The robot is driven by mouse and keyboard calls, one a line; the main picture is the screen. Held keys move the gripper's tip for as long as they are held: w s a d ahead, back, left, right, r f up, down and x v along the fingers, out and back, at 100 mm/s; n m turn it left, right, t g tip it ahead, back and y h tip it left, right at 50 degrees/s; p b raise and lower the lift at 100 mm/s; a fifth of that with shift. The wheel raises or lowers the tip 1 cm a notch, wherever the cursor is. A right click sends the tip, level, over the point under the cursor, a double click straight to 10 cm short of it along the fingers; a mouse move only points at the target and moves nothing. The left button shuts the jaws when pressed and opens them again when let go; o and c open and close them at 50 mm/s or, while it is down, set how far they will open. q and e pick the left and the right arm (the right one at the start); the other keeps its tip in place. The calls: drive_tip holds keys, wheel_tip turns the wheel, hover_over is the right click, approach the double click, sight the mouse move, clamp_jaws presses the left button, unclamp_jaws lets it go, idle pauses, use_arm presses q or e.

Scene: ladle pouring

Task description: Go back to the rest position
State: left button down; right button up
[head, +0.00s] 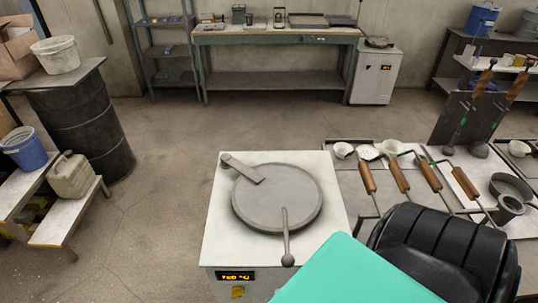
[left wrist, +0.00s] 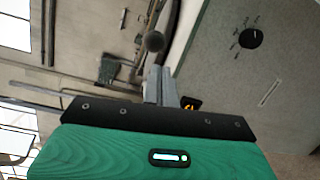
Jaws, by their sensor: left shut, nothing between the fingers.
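My left gripper (left wrist: 160,85) shows in the left wrist view, with its fingers together and nothing between them. Beyond its tips is a dark ball (left wrist: 154,41), which looks like the end of the lid handle. The white furnace (head: 222,235) stands at the centre of the head view. Its round grey lid (head: 260,203) lies flat on top, with a ball-ended handle (head: 287,238) pointing towards me. The teal and black parts at the bottom of the head view look like my own arm. My right gripper is in neither view.
To the right, a table (head: 358,207) carries wooden-handled ladles (head: 400,176), small white bowls (head: 397,148) and a dark pan (head: 511,187). A black drum (head: 80,128) and a low bench (head: 55,230) stand at the left. A green workbench (head: 275,38) is at the back. The floor between is clear.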

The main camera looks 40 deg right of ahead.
use_arm(q)
drive_tip(key=shift+s+a+r, duration=0.1)
drive_tip(key=shift+s+a, duration=0.2)
drive_tip(key=shift+s, duration=0.3)
drive_tip(key=shift+s+a+r, duration=0.1)
drive_tip(key=shift+s+a, duration=0.2)
drive_tip(key=shift+s, duration=0.3)
drive_tip(key=shift+d+f, duration=0.1)
drive_tip(key=shift+f, duration=0.05)
